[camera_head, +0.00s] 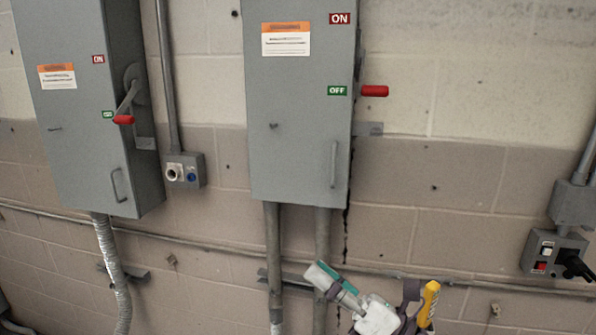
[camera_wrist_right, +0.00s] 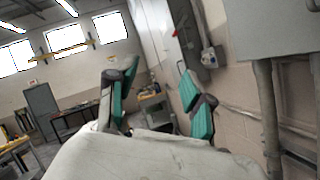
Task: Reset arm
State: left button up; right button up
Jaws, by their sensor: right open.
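My right gripper (camera_head: 325,277) is at the bottom centre of the head view, below the middle grey switch box and in front of its conduits. In the right wrist view, the two teal-padded fingers of this gripper (camera_wrist_right: 158,88) stand apart with nothing between them. The middle switch box (camera_head: 296,130) has a red-handled lever (camera_head: 374,91) on its right side, level with the green OFF label. The gripper is well below this lever and apart from it. My left gripper is in neither view.
A second grey switch box (camera_head: 85,150) with a red lever handle (camera_head: 123,119) hangs at left. A small button box (camera_head: 185,171) sits between the boxes. A control box (camera_head: 553,253) is at far right. The wrist view shows workbenches (camera_wrist_right: 85,110) and open floor.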

jog(key=w+d+f+m+t+h, duration=0.1)
jog(key=d+f+m+t+h, duration=0.15)
jog(key=d+m+h, duration=0.4)
jog(key=d+f+m+t+h, duration=0.15)
jog(key=f+m+h, duration=0.25)
jog(key=m, duration=0.5)
jog(key=w+d+f+m+t+h, duration=0.1)
jog(key=d+f+m+t+h, duration=0.25)
jog(key=m+h, duration=0.35)
jog(key=s+d+f+m+g+h, duration=0.2)
jog(key=s+d+f+m+g, duration=0.25)
jog(key=f+m, duration=0.45)
jog(key=s+f+m+g, duration=0.3)
jog(key=s+f+g, duration=0.3)
jog(key=s+f, duration=0.3)
jog(key=s+f+m+g, duration=0.4)
jog(key=s+f+g, duration=0.15)
jog(key=s, duration=0.65)
notch_tip(320, 180, down, 32)
jog(key=s+g+b, duration=0.2)
jog(key=s+b, duration=0.1)
jog(key=s+d+f+b, duration=0.1)
jog(key=s+f, duration=0.7)
jog(key=s+d+f+b, duration=0.1)
jog(key=s+d+f, duration=0.1)
jog(key=s+f, duration=0.5)
jog(key=shift+s+d+f+g, duration=0.25)
jog(key=shift+s+f+g, duration=0.1)
jog(key=shift+f, duration=0.2)
